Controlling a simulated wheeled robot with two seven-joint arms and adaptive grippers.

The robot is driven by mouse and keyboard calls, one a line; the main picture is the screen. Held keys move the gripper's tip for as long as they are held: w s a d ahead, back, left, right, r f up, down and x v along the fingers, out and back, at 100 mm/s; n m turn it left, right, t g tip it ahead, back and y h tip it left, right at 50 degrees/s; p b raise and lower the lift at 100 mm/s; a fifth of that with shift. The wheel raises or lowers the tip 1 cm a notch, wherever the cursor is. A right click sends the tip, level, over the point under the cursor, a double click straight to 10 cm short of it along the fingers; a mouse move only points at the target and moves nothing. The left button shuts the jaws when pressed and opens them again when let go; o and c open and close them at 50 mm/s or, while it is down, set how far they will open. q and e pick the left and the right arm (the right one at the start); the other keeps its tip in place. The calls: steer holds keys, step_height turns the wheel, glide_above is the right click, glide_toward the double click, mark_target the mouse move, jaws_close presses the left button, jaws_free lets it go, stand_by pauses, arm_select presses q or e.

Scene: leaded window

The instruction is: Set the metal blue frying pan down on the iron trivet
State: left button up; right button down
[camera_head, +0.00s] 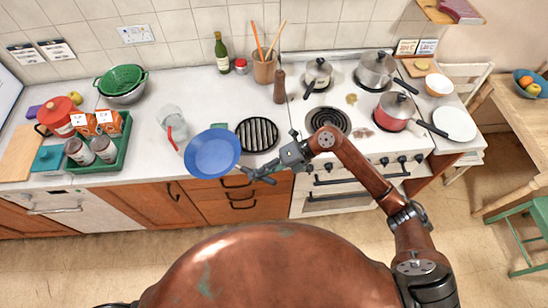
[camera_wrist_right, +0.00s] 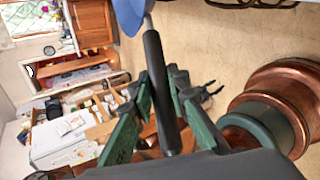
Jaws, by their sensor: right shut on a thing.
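The blue frying pan (camera_head: 212,153) is held by my right gripper (camera_head: 266,173) near the counter's front edge, left of and nearer than the trivet. The gripper is shut on its dark handle (camera_wrist_right: 154,60), which runs between the green fingers in the right wrist view (camera_wrist_right: 158,90). A blue part of the pan (camera_wrist_right: 128,14) shows at that view's top edge. The iron trivet (camera_head: 257,135), round, black and slatted, lies on the counter left of the stove with nothing on it. The pan's height above the counter is hard to tell. My left gripper is not in view.
A glass jug with a red handle (camera_head: 172,124) stands just left of the pan. A small green item (camera_head: 219,126) lies behind the pan. A wooden utensil pot (camera_head: 264,68) and pepper mill (camera_head: 279,88) stand behind the trivet. The stove (camera_head: 345,150) at right holds several pots.

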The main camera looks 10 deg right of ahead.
steer(key=w+d+r+m+t, duration=0.2)
steer(key=w+d+m+t, duration=0.3)
steer(key=d+m+t, duration=0.15)
step_height(320, 180, down, 6)
steer(key=b, duration=0.5)
steer(key=shift+s+a+t, duration=0.15)
steer(key=shift+a+t, duration=0.2)
steer(key=shift+t, duration=0.1)
steer(key=shift+s+f+m+h+b, duration=0.1)
steer(key=shift+f+m+h+b, duration=0.25)
steer(key=shift+f, duration=0.45)
steer(key=c, duration=1.8)
jaws_free()
steer(key=shift+o, duration=0.2)
steer(key=v, duration=1.2)
steer(key=shift+r, duration=0.1)
